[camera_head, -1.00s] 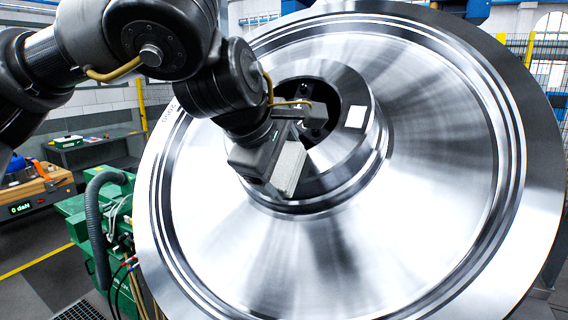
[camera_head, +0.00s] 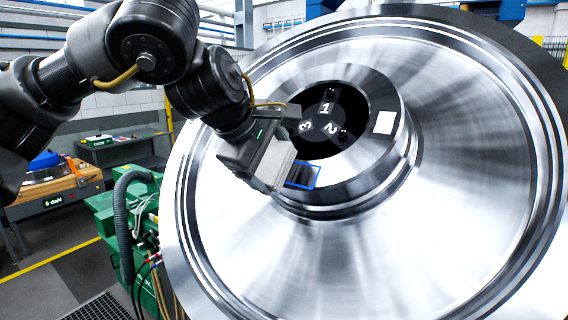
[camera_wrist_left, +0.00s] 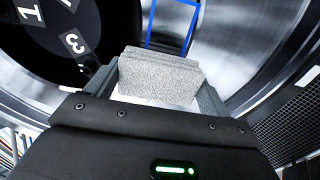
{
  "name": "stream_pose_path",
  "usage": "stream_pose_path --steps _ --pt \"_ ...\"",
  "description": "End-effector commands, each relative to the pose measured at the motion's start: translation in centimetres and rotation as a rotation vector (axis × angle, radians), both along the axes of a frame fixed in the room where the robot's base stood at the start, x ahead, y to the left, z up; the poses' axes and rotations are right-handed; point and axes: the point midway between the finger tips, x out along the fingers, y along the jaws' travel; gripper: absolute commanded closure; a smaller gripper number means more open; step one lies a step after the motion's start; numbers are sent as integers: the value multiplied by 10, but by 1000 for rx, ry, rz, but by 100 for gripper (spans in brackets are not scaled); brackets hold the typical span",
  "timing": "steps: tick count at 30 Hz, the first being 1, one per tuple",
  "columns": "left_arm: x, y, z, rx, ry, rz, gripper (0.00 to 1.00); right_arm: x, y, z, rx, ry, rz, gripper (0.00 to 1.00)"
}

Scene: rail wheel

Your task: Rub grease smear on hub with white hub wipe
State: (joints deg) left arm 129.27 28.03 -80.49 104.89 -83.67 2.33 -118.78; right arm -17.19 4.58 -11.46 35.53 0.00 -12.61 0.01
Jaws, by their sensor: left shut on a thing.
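My left gripper (camera_head: 268,160) is shut on the white hub wipe (camera_head: 277,165), a pale, rough-faced block. The wipe also shows between the fingers in the left wrist view (camera_wrist_left: 158,78). They are at the lower left of the wheel hub (camera_head: 375,170). A dark patch in a blue outline (camera_head: 303,176) lies on the hub just right of the wipe; the wipe hides part of it. The blue outline (camera_wrist_left: 150,25) stands just beyond the wipe in the wrist view. I cannot tell whether the wipe touches the hub. My right gripper is out of view.
The large shiny wheel disc (camera_head: 470,190) fills the right side. The hub bore holds a dark plate (camera_head: 325,125) marked 1, 2 and 3. A white square (camera_head: 384,122) sits on the hub face. Green machinery (camera_head: 115,225) and a bench (camera_head: 60,185) stand at left.

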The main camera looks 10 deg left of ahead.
Motion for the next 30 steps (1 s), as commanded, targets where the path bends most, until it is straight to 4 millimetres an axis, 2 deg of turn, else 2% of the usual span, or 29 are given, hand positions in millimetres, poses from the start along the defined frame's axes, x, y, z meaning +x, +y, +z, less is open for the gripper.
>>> stream_pose_path --steps 4,14,30 --pt "2 7 0 0 1 1 37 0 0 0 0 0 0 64" --pt "2 7 1 0 -1 -1 37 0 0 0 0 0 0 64" --pt "-32 20 38 0 -3 0 37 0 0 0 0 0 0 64"
